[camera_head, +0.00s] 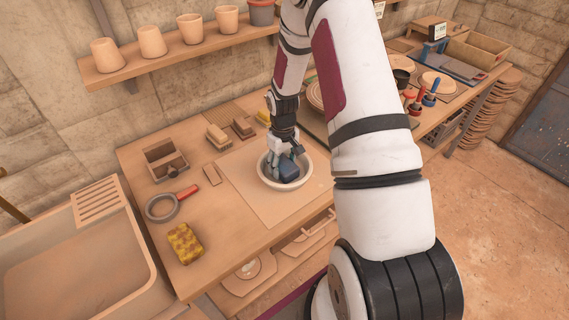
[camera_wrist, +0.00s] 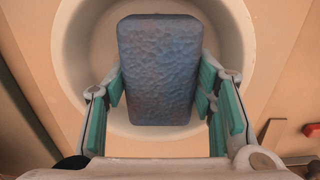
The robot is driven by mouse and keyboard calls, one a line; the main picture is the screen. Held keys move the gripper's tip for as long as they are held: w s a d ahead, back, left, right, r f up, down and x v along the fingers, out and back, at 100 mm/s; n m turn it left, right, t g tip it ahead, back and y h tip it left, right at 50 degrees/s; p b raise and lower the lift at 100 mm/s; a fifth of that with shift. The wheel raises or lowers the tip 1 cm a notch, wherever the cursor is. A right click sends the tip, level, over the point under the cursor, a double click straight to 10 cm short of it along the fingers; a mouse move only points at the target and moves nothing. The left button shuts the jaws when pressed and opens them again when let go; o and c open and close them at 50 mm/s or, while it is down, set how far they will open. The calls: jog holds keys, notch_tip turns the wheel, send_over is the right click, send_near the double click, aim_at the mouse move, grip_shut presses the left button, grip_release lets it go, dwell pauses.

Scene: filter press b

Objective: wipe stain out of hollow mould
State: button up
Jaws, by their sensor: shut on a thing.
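The hollow mould (camera_head: 264,178) is a round, pale bowl on a light board on the workbench. It also shows in the wrist view (camera_wrist: 243,50), with its rim around the sponge. My gripper (camera_head: 284,158) points down over the mould. In the wrist view my gripper (camera_wrist: 160,98) is shut on a blue sponge (camera_wrist: 158,70), with green finger pads on both sides. The sponge (camera_head: 289,170) is inside the mould's outline in the head view; whether it touches the inner wall is unclear. No stain shows; the sponge and fingers hide part of the mould's inside.
A yellow speckled sponge (camera_head: 185,243) and a round sieve with a red handle (camera_head: 187,192) lie on the bench at left. A wooden box (camera_head: 165,160) and several small blocks stand behind. A sink (camera_head: 75,255) adjoins at left. The board's front left is clear.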

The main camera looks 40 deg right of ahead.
jog(key=shift+d, duration=0.65)
jog(key=shift+a, duration=0.1)
jog(key=shift+a, duration=0.55)
jog(key=shift+d, duration=0.1)
jog(key=shift+d+f, duration=0.1)
jog(key=shift+d, duration=0.45)
jog(key=shift+a, duration=0.1)
